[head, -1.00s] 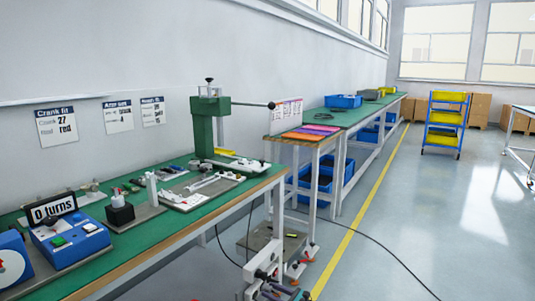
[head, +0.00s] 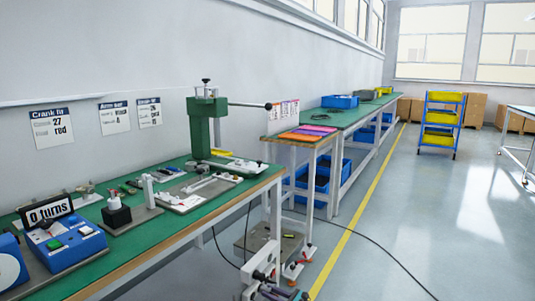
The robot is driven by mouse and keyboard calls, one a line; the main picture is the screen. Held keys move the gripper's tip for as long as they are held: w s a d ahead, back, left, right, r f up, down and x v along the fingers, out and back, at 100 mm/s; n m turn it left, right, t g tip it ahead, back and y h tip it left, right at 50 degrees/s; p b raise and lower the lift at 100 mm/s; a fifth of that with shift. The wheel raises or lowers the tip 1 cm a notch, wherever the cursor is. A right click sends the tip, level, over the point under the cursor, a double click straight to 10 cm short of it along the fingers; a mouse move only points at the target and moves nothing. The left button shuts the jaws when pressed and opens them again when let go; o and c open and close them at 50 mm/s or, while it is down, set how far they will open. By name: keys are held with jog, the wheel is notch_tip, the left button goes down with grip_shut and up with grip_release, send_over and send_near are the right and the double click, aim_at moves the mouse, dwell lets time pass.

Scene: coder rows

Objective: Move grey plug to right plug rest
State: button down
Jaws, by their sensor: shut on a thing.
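I cannot make out the grey plug for sure in the head view. No plug rest can be told apart for sure among the small fixtures on the green bench (head: 165,228). A black block with a light top (head: 117,213) stands on a grey plate there. A white upright piece (head: 147,187) stands just behind it. Several small dark parts lie further back, too small to name. A light plate with metal parts (head: 184,203) lies to their right.
A green press (head: 203,125) with a long handle stands at the bench's far end. A blue box (head: 65,243) with buttons and a "0 turns" display (head: 50,210) are at the left. Wall cards hang behind. The floor beyond the yellow line (head: 348,233) is largely clear.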

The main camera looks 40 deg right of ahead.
jog(key=shift+p+v, duration=0.4)
jog(key=shift+v, duration=1.75)
jog(key=shift+r, duration=0.1)
jog(key=d+r+p, duration=0.5)
jog(key=r+p, duration=0.3)
jog(key=r, duration=0.4)
jog(key=w+d+f+b, duration=0.1)
jog(key=w+d+b, duration=0.1)
jog(key=w+b, duration=0.3)
jog(key=shift+w+d+b, duration=0.35)
jog(key=shift+d+b, duration=0.05)
jog(key=shift+b, duration=0.05)
jog(key=shift+w+a+f+b, duration=0.15)
jog(key=shift+w+b, duration=0.25)
jog(key=shift+w, duration=0.2)
dwell(2.6)
